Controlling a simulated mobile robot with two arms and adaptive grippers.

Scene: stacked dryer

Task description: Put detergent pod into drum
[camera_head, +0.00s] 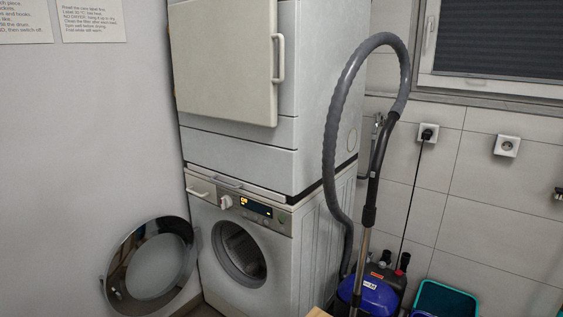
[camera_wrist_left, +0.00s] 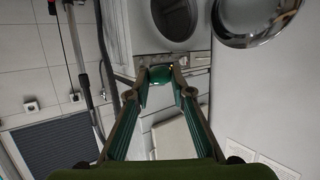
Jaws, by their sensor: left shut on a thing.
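My left gripper (camera_wrist_left: 160,77) shows only in the left wrist view, which is upside down. Its fingertips are shut on a small, glossy dark green detergent pod (camera_wrist_left: 160,74). The washing machine (camera_head: 268,240) stands below the dryer in the head view. Its round drum opening (camera_head: 241,255) is uncovered, and its round door (camera_head: 152,268) is swung wide open to the left. In the left wrist view the drum opening (camera_wrist_left: 176,17) lies beyond the fingertips, apart from the pod, with the open door (camera_wrist_left: 255,14) beside it. My right gripper is in neither view.
The dryer (camera_head: 235,150) has a cream door (camera_head: 222,62). A vacuum cleaner (camera_head: 369,294) with a tall looped hose (camera_head: 331,150) stands right of the machines. A green-rimmed bin (camera_head: 446,300) is farther right. A wall flanks the machines on the left.

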